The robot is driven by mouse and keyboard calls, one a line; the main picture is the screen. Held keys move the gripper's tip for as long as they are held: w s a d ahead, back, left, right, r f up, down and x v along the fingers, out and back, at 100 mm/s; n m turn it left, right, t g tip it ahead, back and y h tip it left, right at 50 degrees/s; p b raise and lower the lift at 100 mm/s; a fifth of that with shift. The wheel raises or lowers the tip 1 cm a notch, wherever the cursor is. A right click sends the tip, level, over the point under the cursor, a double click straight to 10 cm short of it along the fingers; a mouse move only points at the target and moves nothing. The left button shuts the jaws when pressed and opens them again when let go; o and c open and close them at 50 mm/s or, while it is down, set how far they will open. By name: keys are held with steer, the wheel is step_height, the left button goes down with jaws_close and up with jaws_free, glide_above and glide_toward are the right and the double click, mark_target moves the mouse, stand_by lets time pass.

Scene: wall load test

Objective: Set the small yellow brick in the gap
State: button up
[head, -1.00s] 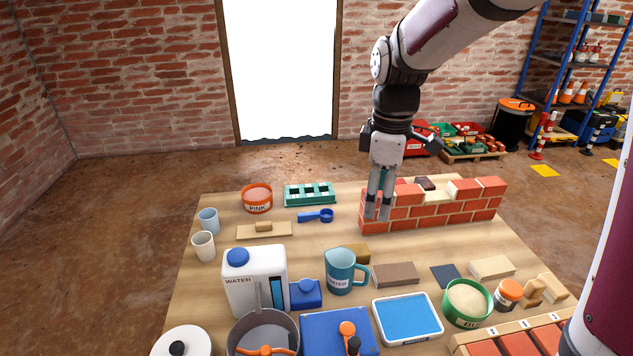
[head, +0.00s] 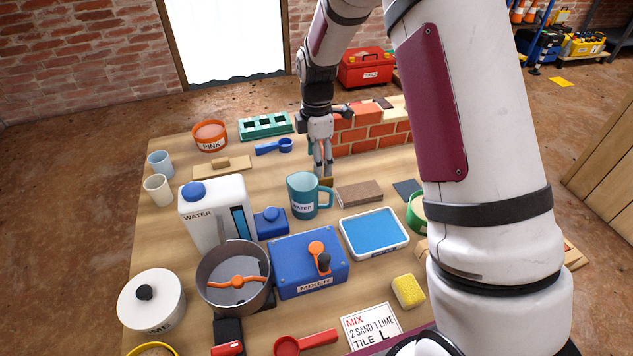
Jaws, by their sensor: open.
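The small yellow brick (head: 327,182), ochre in colour, lies on the table just behind the teal water mug, which hides part of it. My gripper (head: 323,174) is open and points down, its fingertips right at the brick. I cannot tell whether the fingers touch it or straddle it. The red brick wall (head: 372,138) stands behind and to the right. Pale mortar (head: 398,106) shows on its top course; my arm hides the wall's right part, and the gap is not clearly seen.
The teal mug (head: 302,196) stands close in front of my gripper. A brown block (head: 359,194) lies to the right, and a blue scoop (head: 275,147) to the left. A water jug (head: 216,217), blue mixer (head: 308,266) and blue tray (head: 374,233) fill the front.

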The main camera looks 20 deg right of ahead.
steer(key=shift+f+b, duration=0.8)
steer(key=shift+f, duration=2.35)
jaws_close()
